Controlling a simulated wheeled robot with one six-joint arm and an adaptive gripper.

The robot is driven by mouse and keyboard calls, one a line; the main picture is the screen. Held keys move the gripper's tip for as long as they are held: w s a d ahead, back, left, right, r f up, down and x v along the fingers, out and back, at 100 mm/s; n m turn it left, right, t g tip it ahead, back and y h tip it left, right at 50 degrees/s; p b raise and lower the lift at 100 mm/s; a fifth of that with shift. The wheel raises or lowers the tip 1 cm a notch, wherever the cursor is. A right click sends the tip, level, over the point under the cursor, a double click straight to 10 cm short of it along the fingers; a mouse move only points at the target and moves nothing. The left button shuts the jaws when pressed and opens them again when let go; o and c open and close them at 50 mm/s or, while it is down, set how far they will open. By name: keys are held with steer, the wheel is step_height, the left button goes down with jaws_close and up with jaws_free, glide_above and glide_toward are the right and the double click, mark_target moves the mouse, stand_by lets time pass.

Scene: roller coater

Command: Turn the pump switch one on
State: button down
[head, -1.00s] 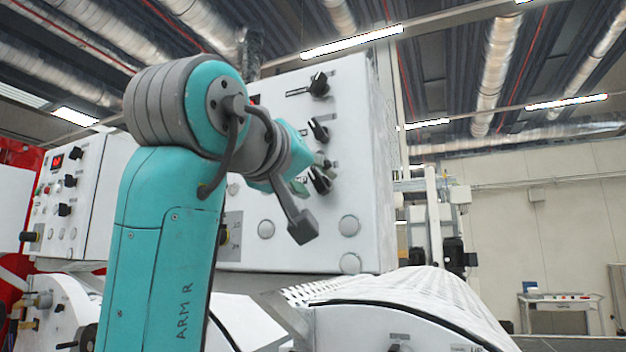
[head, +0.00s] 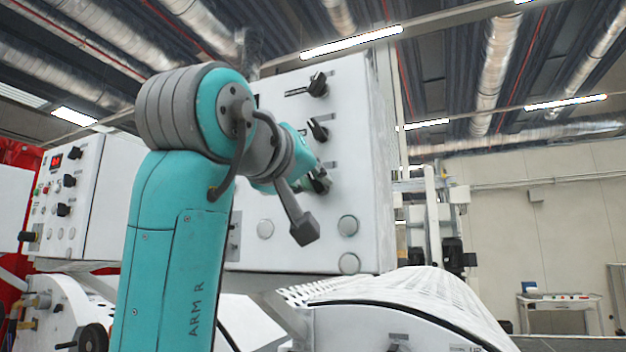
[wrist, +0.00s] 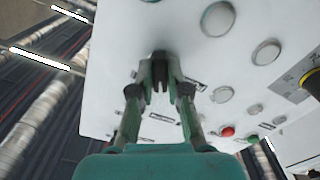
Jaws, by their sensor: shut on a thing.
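A white control panel (head: 362,120) carries three black rotary knobs in a column on its right side. The top knob (head: 318,85) and middle knob (head: 318,130) are free. My gripper (head: 318,178) is at the lowest knob (head: 322,186), which it partly hides. In the wrist view, my gripper (wrist: 160,80) has its two fingers on either side of that dark knob (wrist: 160,62), shut on it. The labels are too small to read, so I cannot tell which knob is pump switch one.
Round pale buttons (head: 348,225) sit below the knobs. The wrist view shows a red button (wrist: 228,132), a green button (wrist: 252,139) and a black knob on a yellow base (wrist: 311,86). A second panel (head: 80,190) stands at the left.

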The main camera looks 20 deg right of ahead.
steer(key=m, duration=0.5)
steer(key=shift+m, duration=0.4)
steer(key=m, duration=0.5)
steer(key=shift+m, duration=0.3)
steer(key=c, duration=1.1)
jaws_free()
steer(key=shift+c, duration=0.2)
steer(key=v, duration=1.2)
